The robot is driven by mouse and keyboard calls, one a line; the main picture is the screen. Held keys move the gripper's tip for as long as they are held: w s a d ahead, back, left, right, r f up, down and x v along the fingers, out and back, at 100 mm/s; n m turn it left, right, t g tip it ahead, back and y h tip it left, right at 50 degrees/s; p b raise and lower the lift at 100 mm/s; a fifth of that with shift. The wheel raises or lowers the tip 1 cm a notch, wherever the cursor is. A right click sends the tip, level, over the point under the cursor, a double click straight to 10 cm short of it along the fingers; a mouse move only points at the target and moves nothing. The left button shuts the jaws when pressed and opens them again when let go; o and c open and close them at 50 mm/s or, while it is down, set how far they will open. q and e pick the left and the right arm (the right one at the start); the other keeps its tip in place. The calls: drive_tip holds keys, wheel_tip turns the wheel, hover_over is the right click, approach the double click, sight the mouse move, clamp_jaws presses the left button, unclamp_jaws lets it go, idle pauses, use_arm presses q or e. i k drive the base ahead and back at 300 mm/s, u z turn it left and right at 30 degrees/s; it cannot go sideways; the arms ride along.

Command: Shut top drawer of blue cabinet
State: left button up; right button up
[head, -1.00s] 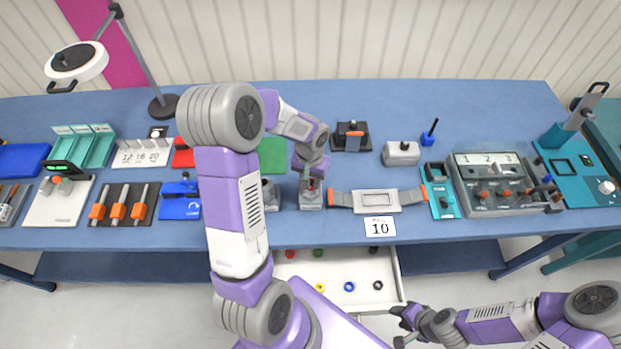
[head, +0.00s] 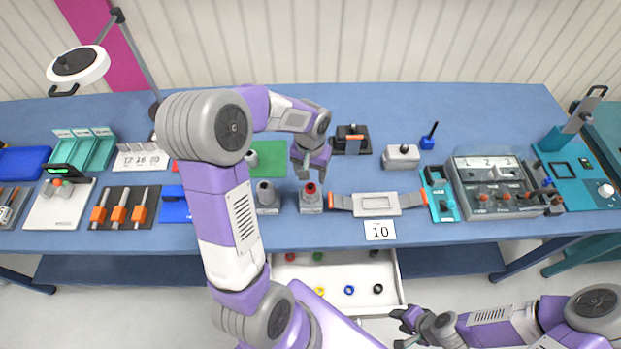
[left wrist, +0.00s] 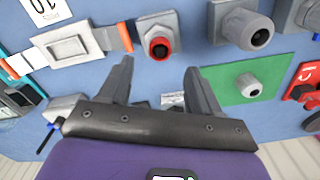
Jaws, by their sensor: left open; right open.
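An open white drawer (head: 335,273) sticks out from under the front edge of the blue bench (head: 450,110). Several coloured rings lie in it. No separate blue cabinet is clearly visible. My left gripper (head: 310,177) is open and empty above the bench, just behind a grey block with a red-ringed socket (head: 311,200). In the left wrist view, its spread fingers (left wrist: 160,75) show nothing between them, with the red-ringed socket (left wrist: 159,45) beyond. My right gripper (head: 403,327) is open, low near the drawer's front right corner. The drawer's left side is partly hidden by my left arm.
A card marked 10 (head: 380,230) sits at the bench's front edge above the drawer. A grey strap device (head: 375,203) and a grey socket block (head: 267,198) flank the red-ringed one. Floor right of the drawer is partly clear.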

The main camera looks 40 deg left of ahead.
sight(336, 270)
drive_tip(key=k, duration=1)
